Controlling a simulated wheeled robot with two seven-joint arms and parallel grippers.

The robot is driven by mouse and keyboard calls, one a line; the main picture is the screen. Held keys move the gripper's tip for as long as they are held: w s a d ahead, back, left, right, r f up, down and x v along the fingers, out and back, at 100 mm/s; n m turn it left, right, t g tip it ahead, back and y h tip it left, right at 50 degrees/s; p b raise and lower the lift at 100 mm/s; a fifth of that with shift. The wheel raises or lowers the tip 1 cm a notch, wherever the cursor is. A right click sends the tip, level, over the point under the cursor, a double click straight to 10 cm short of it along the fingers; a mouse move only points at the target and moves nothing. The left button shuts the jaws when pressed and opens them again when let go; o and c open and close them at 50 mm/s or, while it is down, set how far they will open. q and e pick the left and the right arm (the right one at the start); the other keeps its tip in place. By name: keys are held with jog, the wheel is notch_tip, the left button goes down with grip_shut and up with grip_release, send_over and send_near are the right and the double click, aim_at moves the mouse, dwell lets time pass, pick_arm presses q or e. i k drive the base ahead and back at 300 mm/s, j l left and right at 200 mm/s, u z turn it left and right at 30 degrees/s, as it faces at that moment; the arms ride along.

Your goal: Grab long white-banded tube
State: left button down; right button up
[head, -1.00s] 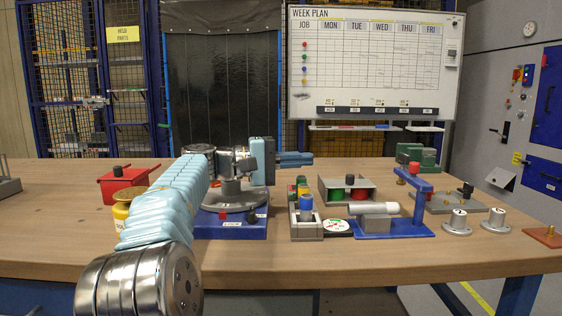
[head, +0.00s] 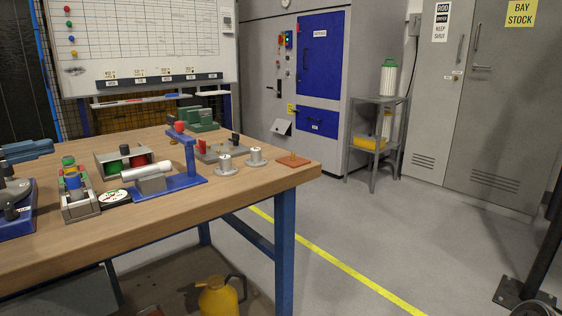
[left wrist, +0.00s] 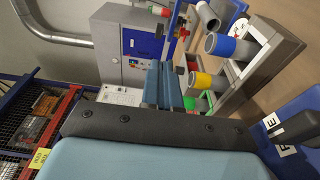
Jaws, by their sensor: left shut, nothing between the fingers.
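A white tube (head: 145,171) lies across a grey block beside the blue stand (head: 190,160) on the bench. I cannot make out a band on it. In the left wrist view a pale tube end (left wrist: 208,17) shows near the top. Upright tubes with blue (left wrist: 221,45), yellow (left wrist: 203,80) and green ends stand in a grey rack (left wrist: 262,62); the rack also shows in the head view (head: 82,206). My left gripper (head: 50,146) is at the left edge of the head view, beyond the rack, shut and empty. Its blue fingers (left wrist: 172,88) are close together. My right gripper is out of view.
A grey bin (head: 105,160) with green and red pieces, a round dial (head: 114,197), two grey flanged parts (head: 226,165) and an orange plate (head: 294,161) share the bench. The front bench top is clear. A shelf cart (head: 375,130) stands beyond, on open floor.

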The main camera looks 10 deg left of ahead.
aim_at(132, 174)
jog(key=k+l, duration=0.2)
jog(key=l, duration=0.2)
jog(key=k+l, duration=0.2)
jog(key=l, duration=0.2)
jog(key=k+l, duration=0.2)
jog(key=l, duration=0.2)
jog(key=k+l, duration=0.2)
jog(key=l, duration=0.2)
